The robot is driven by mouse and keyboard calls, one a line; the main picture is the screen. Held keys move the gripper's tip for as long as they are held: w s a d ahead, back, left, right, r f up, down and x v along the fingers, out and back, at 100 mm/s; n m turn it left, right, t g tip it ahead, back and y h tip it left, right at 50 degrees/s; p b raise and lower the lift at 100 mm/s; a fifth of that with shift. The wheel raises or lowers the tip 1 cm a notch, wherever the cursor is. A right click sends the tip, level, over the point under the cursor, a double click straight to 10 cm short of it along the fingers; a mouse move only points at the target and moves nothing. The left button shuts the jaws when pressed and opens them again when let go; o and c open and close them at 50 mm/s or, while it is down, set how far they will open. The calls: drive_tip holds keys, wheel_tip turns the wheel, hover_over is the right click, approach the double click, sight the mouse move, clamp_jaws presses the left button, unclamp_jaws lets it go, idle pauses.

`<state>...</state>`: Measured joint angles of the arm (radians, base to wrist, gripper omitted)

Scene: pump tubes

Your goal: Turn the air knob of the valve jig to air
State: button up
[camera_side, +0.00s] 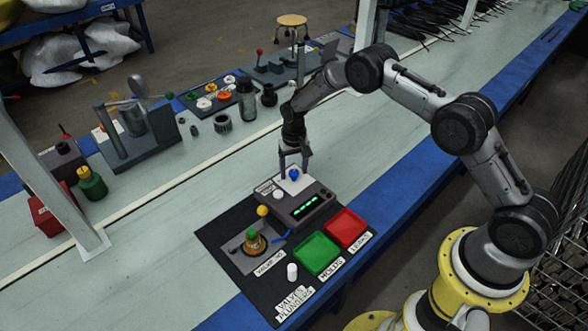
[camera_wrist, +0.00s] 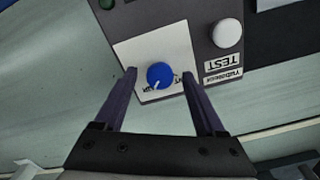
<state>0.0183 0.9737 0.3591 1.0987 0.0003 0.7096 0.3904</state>
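The blue air knob (camera_wrist: 160,75) sits on a white plate (camera_wrist: 128,50) on the grey jig box (camera_side: 318,207). A white pointer line on the knob points to the lower left in the wrist view. The plate's lettering is partly hidden by the knob and too small to read fully. The knob also shows in the side view (camera_side: 294,174). My gripper (camera_wrist: 159,74) is open, pointing down, with one finger on either side of the knob. A gap shows between each finger and the knob.
A white button (camera_wrist: 227,33) labelled TEST is beside the plate. In the side view, a green tray (camera_side: 317,252), a red tray (camera_side: 346,228), a yellow ball (camera_side: 262,211) and a valve fixture (camera_side: 254,242) stand nearby on a black mat (camera_side: 262,287).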

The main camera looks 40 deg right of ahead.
sight(294, 172)
wheel_tip(294, 172, up, 14)
idle(0.7)
